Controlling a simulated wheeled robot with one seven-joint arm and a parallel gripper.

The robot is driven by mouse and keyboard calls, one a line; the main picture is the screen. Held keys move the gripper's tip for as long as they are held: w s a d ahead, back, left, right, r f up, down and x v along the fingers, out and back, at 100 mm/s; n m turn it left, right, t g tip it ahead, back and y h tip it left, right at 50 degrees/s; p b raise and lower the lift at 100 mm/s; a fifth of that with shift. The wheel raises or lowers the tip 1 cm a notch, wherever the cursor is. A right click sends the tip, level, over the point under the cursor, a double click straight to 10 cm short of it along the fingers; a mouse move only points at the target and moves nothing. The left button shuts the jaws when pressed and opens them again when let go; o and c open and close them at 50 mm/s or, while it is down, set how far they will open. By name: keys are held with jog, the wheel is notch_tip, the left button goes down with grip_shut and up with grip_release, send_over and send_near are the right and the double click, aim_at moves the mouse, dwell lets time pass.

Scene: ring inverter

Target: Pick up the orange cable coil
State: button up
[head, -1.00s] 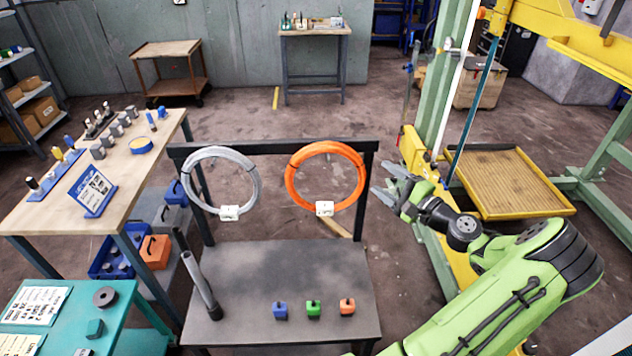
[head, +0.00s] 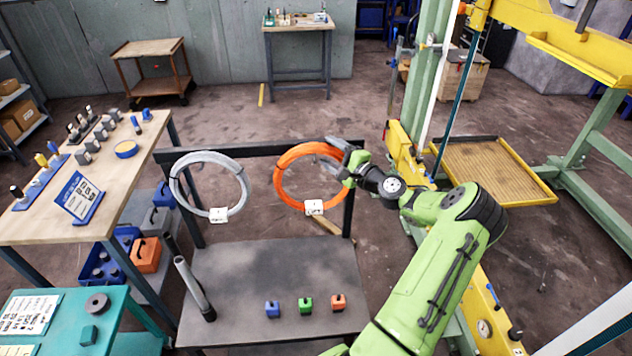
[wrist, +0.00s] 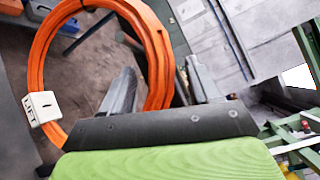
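The orange cable coil (head: 285,172) hangs upright on the right side of the dark rack, with a white tag (head: 314,207) at its lower right. My gripper (head: 338,153) is at the coil's upper right edge in the head view. In the wrist view my gripper (wrist: 160,88) is open, and the coil's orange ring (wrist: 158,50) passes between its two fingers. The fingers look apart from the ring; exact contact is hard to tell. The white tag (wrist: 42,107) shows at the left there.
A grey cable coil (head: 240,190) hangs to the left on the same rack (head: 262,149). Blue, green and orange small blocks (head: 305,305) and a grey tube (head: 194,286) are on the rack's shelf (head: 230,270). A green and yellow frame (head: 405,150) stands to the right.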

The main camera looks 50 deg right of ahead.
grip_shut()
dwell(1.0)
jog(key=shift+r, duration=0.1)
